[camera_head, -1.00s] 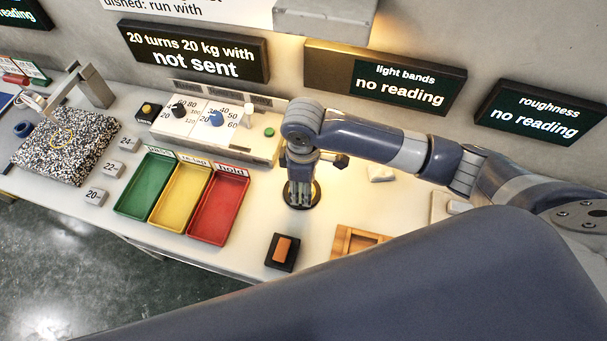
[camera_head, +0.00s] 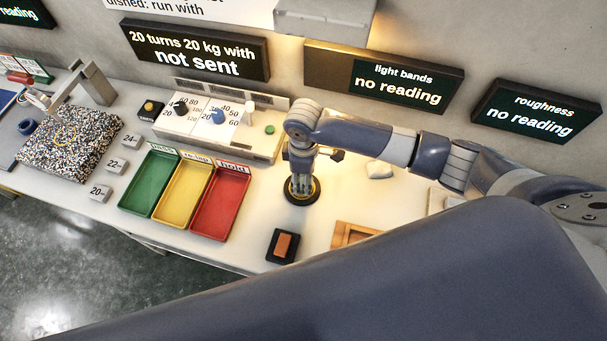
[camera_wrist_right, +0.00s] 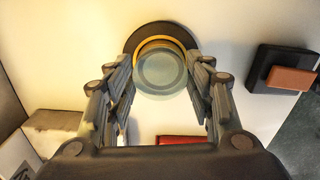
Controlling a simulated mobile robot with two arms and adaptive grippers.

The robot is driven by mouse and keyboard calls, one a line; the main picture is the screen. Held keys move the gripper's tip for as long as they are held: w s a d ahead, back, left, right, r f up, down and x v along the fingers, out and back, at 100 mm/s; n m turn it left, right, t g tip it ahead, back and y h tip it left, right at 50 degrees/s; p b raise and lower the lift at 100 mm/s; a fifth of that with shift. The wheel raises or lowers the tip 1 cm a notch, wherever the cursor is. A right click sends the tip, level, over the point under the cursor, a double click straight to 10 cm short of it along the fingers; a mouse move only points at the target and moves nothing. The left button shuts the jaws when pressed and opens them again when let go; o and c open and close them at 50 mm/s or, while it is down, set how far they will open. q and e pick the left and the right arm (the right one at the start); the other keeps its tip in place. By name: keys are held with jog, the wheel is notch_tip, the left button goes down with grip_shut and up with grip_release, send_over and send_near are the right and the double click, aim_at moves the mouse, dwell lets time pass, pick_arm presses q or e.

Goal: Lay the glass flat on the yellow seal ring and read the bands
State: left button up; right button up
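The glass (camera_wrist_right: 160,74) is a clear, pale green disc between the fingertips of my right gripper (camera_wrist_right: 160,66) in the right wrist view. The fingers look shut on its edges. Behind it, the yellow seal ring (camera_wrist_right: 153,41) sits on a round black base (camera_wrist_right: 133,37); the glass covers part of the ring and appears offset from its centre. In the head view my right gripper (camera_head: 302,180) points down over the ring (camera_head: 316,190). Whether the glass touches the ring cannot be told. My left gripper is out of view. The light bands display (camera_head: 402,83) says "no reading".
A black block with an orange-brown piece (camera_head: 283,245) and a wooden tray (camera_head: 343,235) lie in front. Green (camera_head: 147,187), yellow (camera_head: 181,194) and red (camera_head: 220,204) trays stand left. A control box (camera_head: 225,134) stands behind. A speckled plate (camera_head: 68,150) is far left.

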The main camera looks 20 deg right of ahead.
jog(key=o, duration=0.4)
jog(key=shift+o, duration=0.2)
notch_tip(320, 180, up, 12)
jog(key=b, duration=0.1)
jog(key=shift+r, duration=0.15)
jog(key=shift+s, duration=0.1)
dwell(0.4)
